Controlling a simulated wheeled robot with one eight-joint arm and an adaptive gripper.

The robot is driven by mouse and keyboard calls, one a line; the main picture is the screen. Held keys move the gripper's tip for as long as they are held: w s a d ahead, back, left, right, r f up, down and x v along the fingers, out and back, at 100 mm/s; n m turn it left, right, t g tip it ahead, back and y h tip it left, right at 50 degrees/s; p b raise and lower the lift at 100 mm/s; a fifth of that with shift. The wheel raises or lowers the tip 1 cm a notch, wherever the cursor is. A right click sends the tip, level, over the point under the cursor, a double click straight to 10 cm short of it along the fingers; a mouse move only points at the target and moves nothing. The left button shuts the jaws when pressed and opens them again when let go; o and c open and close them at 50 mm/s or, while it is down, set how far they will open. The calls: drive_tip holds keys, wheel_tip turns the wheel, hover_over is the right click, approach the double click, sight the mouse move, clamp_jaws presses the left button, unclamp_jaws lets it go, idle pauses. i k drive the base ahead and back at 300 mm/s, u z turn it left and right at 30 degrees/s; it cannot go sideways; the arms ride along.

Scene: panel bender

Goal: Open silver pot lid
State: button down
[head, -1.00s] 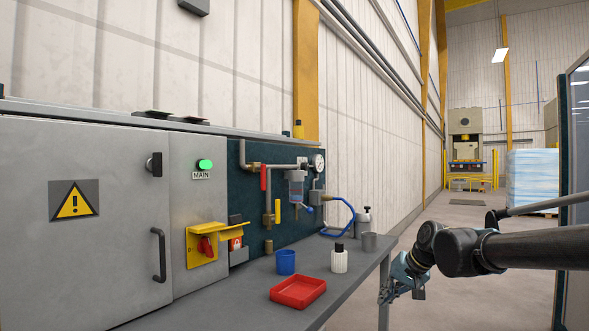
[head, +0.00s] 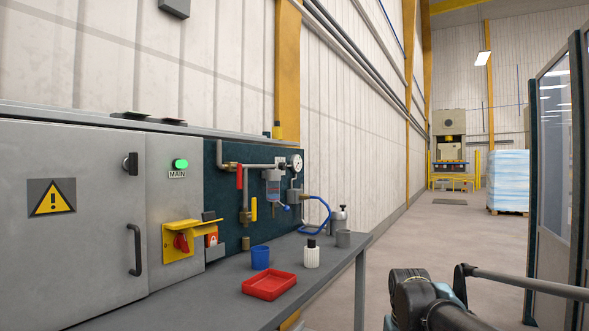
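The silver pot (head: 338,222) stands at the back right of the grey bench, against the wall side. It is small, with a dark knob on top, and its lid appears to be on. A grey metal cup (head: 343,239) stands in front of it and hides part of its lower body. My arm is at the bottom right, well to the right of and nearer than the pot. The fingers of my gripper are below the picture's lower edge, so their state does not show.
On the bench (head: 330,262) are a white bottle with a black cap (head: 312,256), a blue cup (head: 260,257) and a red tray (head: 269,285). A blue hose (head: 322,227) curls beside the pot. Open floor lies right of the bench. A glazed panel (head: 556,150) stands far right.

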sight(337, 215)
drive_tip(key=z, duration=0.45)
drive_tip(key=i, duration=1.2)
drive_tip(key=u, duration=0.25)
